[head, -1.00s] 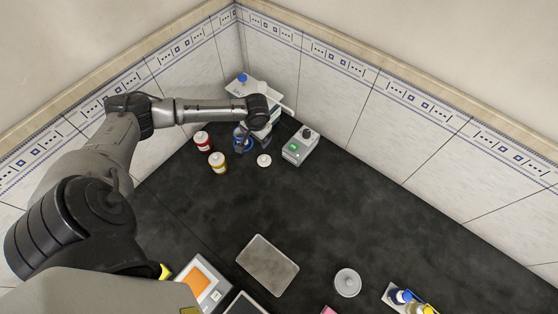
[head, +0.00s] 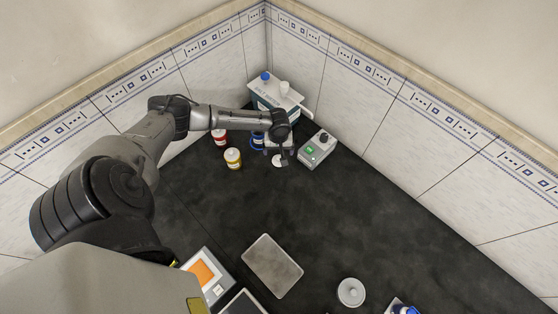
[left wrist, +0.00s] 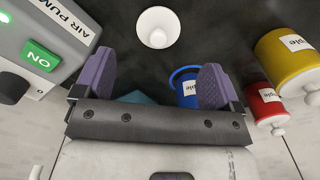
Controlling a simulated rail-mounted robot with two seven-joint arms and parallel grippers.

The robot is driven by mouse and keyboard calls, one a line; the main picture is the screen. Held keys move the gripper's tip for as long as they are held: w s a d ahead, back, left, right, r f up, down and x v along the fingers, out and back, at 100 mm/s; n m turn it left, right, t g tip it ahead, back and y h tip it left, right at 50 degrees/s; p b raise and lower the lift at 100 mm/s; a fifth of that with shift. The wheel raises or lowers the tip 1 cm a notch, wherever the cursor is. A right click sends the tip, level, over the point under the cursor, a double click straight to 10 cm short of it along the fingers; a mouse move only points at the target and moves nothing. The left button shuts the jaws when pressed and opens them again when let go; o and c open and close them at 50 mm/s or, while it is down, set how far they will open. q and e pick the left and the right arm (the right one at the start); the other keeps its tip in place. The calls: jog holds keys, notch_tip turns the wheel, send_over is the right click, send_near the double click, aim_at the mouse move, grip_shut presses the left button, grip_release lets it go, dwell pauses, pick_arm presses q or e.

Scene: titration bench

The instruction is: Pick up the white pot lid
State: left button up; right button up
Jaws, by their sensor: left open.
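The white pot lid (head: 277,161) is small and round and lies on the dark bench, partly hidden by my left gripper in the head view. In the left wrist view the lid (left wrist: 157,28) shows whole, with a raised middle, ahead of the fingers and apart from them. My left gripper (head: 281,148) is over the bench close by the lid. Its two purple fingers (left wrist: 155,80) are spread wide with nothing between them. A blue pot (head: 256,140) stands left of the lid; its blue rim (left wrist: 185,74) shows behind the right-hand finger. My right gripper is out of view.
A yellow pot (head: 233,158) and a red pot (head: 219,138) stand left of the lid. The air pump (head: 317,148) stands close on its right. A white-topped device (head: 278,92) is behind, in the corner. A grey plate (head: 272,265) and grey round lid (head: 351,292) lie in front.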

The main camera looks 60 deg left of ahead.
aim_at(279, 157)
pick_arm(q)
jog(key=shift+f, duration=1.05)
notch_tip(279, 157, down, 3)
jog(key=shift+w+f, duration=0.1)
jog(key=shift+f, duration=0.6)
jog(key=c, duration=1)
